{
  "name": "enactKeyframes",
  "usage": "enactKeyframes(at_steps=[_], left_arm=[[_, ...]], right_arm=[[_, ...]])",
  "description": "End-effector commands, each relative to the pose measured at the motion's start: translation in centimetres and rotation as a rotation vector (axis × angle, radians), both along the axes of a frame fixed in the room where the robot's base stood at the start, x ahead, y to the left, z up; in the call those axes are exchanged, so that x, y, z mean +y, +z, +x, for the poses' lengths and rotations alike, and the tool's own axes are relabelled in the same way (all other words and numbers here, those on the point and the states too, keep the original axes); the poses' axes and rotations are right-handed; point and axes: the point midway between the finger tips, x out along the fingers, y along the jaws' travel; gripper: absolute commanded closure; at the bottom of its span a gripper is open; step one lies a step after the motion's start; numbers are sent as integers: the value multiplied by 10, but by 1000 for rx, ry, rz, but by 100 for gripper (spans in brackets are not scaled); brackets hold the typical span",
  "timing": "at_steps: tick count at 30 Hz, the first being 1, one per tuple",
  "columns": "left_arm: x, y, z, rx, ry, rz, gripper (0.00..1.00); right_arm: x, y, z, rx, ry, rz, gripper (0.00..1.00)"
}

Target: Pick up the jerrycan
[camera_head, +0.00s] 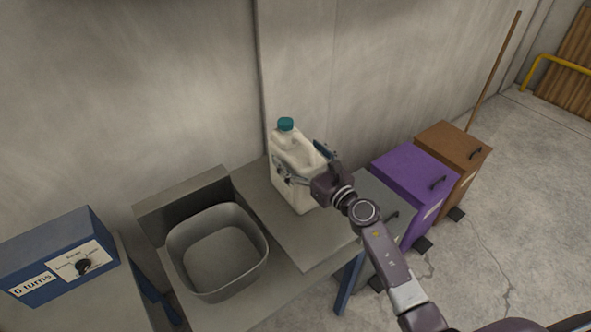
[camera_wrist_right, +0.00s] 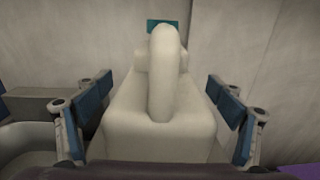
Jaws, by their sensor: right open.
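The jerrycan (camera_head: 289,157) is white with a teal cap (camera_head: 286,124). It stands upright on the grey table near the wall in the head view. My right gripper (camera_head: 302,163) is at the jerrycan, with one finger on each side of its body. In the right wrist view the jerrycan (camera_wrist_right: 160,127) fills the middle, its handle facing the camera. The open fingers of my right gripper (camera_wrist_right: 160,115) flank it, with gaps visible on both sides. Part of the jerrycan is hidden behind the gripper in the head view. My left gripper is not in view.
A grey basin (camera_head: 262,262) sits left of the jerrycan on the table (camera_head: 310,251). A blue box with a dial (camera_head: 50,252) is at the far left. Purple (camera_head: 405,172) and brown (camera_head: 447,148) bins stand at the right. The wall is close behind.

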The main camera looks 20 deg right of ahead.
Motion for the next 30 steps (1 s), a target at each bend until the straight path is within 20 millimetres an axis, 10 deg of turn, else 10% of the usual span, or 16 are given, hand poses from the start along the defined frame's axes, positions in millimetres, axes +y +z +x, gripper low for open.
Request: enactKeyframes(at_steps=[24, 30], left_arm=[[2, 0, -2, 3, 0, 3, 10], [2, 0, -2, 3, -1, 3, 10]], right_arm=[[-1, 0, -1, 0, -1, 0, 91], [-1, 5, 0, -8, -2, 2, 92]])
